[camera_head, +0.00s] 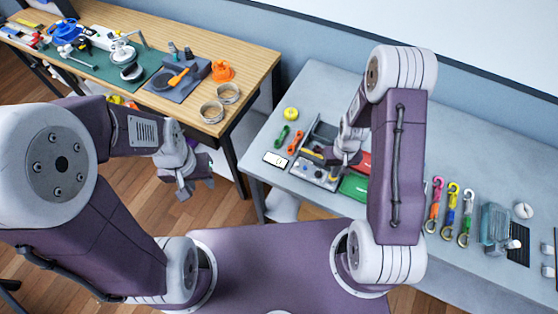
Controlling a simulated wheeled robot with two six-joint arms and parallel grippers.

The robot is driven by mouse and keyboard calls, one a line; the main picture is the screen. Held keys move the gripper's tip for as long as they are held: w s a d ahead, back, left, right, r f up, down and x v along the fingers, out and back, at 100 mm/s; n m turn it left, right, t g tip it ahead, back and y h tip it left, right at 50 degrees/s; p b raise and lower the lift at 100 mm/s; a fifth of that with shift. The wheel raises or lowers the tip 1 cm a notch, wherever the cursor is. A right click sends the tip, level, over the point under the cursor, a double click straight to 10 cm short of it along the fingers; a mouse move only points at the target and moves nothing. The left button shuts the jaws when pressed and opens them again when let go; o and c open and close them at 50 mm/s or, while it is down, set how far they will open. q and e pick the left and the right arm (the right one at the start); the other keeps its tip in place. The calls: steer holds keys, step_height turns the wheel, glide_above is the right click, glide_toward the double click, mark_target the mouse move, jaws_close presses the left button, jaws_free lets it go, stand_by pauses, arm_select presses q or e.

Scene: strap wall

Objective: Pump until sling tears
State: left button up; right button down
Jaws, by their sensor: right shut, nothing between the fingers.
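A grey bench device (315,172) with a control panel and a dark frame stands on the right-hand table. My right gripper (345,157) is shut and empty, over the right side of this device. The gripper and my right arm hide part of the device. I cannot make out a pump lever or a sling under tension. A green strap piece (282,135) and an orange one (296,142) lie left of the device. My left gripper (185,187) hangs over the floor between the tables, away from everything; its opening is unclear.
A white display (275,160) and a yellow round item (291,114) lie near the device. Red and green trays (354,186) are partly behind my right arm. Several coloured hooked straps (452,210) lie further right. A wooden bench (257,62) with tools stands at upper left.

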steer(key=shift+r, duration=0.1)
steer(key=c, duration=2)
jaws_free()
step_height(320, 180, up, 12)
steer(key=p, duration=1)
steer(key=shift+r+p, duration=0.1)
steer(key=shift+p, duration=0.2)
steer(key=shift+c, duration=0.2)
steer(key=shift+f, duration=0.2)
steer(key=w+a+f+t+b, duration=0.2)
steer(key=w+b, duration=0.2)
steer(key=b, duration=0.8)
steer(key=s+a+b, duration=0.3)
steer(key=s+b, duration=0.1)
steer(key=s, duration=0.8)
steer(key=shift+s+r+g, duration=0.15)
steer(key=shift+r+g, duration=0.25)
steer(key=shift+r, duration=0.05)
